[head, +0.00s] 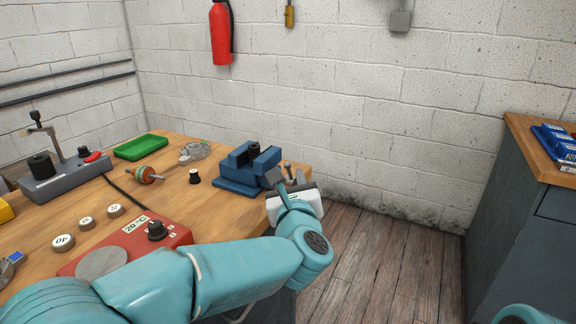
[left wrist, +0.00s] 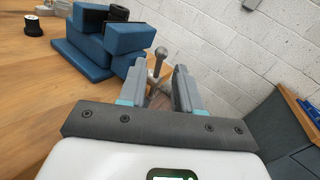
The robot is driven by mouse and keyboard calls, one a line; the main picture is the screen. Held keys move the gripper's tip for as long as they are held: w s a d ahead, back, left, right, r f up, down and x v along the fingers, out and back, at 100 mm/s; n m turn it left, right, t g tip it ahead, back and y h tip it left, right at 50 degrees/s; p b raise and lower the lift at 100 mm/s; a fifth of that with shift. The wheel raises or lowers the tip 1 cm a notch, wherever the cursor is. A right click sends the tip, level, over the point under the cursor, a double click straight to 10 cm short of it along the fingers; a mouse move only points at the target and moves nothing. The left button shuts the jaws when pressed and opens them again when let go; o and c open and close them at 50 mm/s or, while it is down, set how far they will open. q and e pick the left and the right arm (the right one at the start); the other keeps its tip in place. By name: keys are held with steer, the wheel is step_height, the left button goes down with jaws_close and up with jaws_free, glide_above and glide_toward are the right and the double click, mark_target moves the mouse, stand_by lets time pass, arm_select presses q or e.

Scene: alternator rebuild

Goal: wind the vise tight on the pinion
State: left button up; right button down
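The blue vise (head: 236,184) stands at the right end of the wooden bench. A dark round piece, apparently the pinion (head: 254,149), sits between its jaws; I cannot tell how tightly. In the left wrist view the vise (left wrist: 84,58) is at upper left, with the dark piece (left wrist: 118,12) at the top edge. The vise's grey handle bar with a ball end (left wrist: 159,55) shows between the fingertips of my left gripper (left wrist: 158,88). The fingers are apart, with gaps beside the bar. In the head view my left gripper (head: 288,178) is right beside the vise. My right gripper is out of view.
On the bench are a red heater box (head: 180,236), a small black cylinder (head: 195,177), a copper-banded rotor (head: 146,175), a green tray (head: 140,147) and a grey press (head: 62,180). A white wall is behind. Floor lies open to the right, before a grey cabinet (head: 520,220).

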mark_target(289, 169)
arm_select(q)
steer(key=w, duration=0.3)
steer(key=w+a, duration=0.1)
steer(key=w, duration=0.1)
steer(key=shift+w+p, duration=0.1)
steer(key=shift+p, duration=0.2)
steer(key=shift+f, duration=0.1)
steer(key=shift+d, duration=0.1)
jaws_close()
steer(key=shift+r+p, duration=0.3)
steer(key=shift+p, duration=0.25)
steer(key=m+g+p, duration=0.1)
steer(key=g+p, duration=0.1)
steer(key=p, duration=0.4)
steer(key=w+m+g+p, duration=0.1)
steer(key=p, duration=0.5)
steer(key=w+d+g+p, duration=0.1)
steer(key=g+p, duration=0.1)
steer(key=p, duration=0.4)
steer(key=shift+w+r+m+g+p, duration=0.2)
steer(key=shift+r+m+g+p, duration=0.1)
steer(key=shift+m+p, duration=0.1)
steer(key=shift+w+f+p, duration=0.1)
steer(key=shift+f+p, duration=0.25)
steer(key=shift+p, duration=0.5)
jaws_free()
steer(key=shift+f, duration=0.1)
